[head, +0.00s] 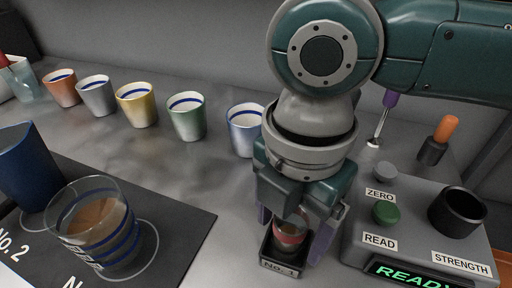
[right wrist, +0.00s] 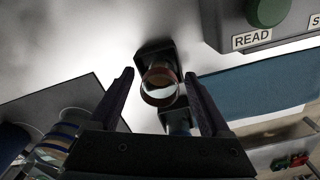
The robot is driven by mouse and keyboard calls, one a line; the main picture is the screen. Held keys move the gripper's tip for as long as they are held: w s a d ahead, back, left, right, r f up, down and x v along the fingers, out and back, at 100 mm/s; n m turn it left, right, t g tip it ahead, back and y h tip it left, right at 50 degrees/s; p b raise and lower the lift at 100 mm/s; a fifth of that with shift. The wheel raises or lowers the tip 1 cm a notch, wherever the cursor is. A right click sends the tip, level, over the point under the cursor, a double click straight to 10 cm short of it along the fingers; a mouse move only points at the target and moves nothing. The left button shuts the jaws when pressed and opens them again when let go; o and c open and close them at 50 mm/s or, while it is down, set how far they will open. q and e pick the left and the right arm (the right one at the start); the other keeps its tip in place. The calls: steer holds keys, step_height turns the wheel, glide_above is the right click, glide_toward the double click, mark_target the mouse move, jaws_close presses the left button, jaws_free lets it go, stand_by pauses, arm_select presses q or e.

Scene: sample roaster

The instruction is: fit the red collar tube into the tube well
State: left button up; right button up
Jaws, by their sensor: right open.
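The red collar tube (head: 291,236) is a small clear vessel with a red band. It stands in a small black holder (head: 283,270) labelled "No. 1"; in the right wrist view the tube (right wrist: 160,84) shows from above, in the black holder (right wrist: 153,50). My right gripper (head: 292,228) is open, pointing down, with one finger on each side of the tube; the wrist view shows gaps on both sides. A black round cup (head: 458,212) on the grey meter, by the STRENGTH label, looks like the tube well. My left gripper is not in view.
The grey meter (head: 411,225) with ZERO and READ buttons and a lit READY display stands right of the holder. A glass of brown liquid (head: 98,225) and a blue cup (head: 27,170) stand on a dark mat at left. Several coloured cups line the back.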

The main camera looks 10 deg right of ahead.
steer(key=shift+f, duration=0.2)
jaws_close()
stand_by(0.6)
